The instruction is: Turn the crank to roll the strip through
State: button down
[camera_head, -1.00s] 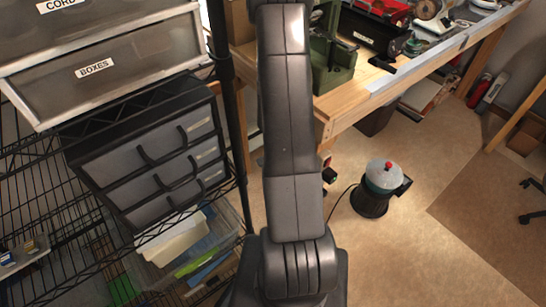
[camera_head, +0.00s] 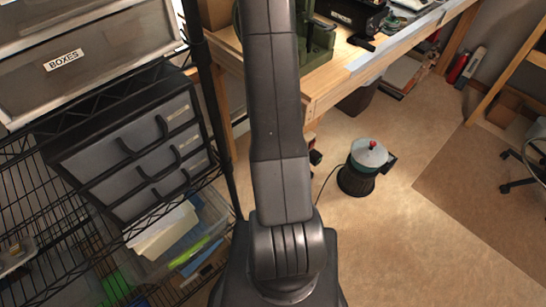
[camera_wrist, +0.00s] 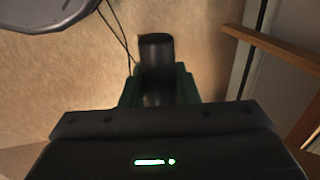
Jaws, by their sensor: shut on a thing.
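A green machine (camera_head: 321,42), the rolling mill by its look, stands on the wooden workbench at the top of the head view, partly behind my arm. A dark upright cylinder (camera_wrist: 156,58), which looks like the crank's handle, rises at the middle of the wrist view. The head view does not show my gripper. I cannot make out the strip.
The workbench (camera_head: 318,85) holds tools at the back. A black shelf rack (camera_head: 75,215) with a drawer unit (camera_head: 130,150) stands close on the left. A round grey-topped device (camera_head: 368,158) stands on the floor at right. Open floor (camera_head: 385,255) lies at lower right.

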jog(key=c, duration=1.1)
grip_release()
jog(key=shift+d, duration=0.1)
jog(key=shift+c, duration=0.2)
jog(key=p+v, duration=0.4)
jog(key=v, duration=0.9)
jog(key=shift+r, duration=0.4)
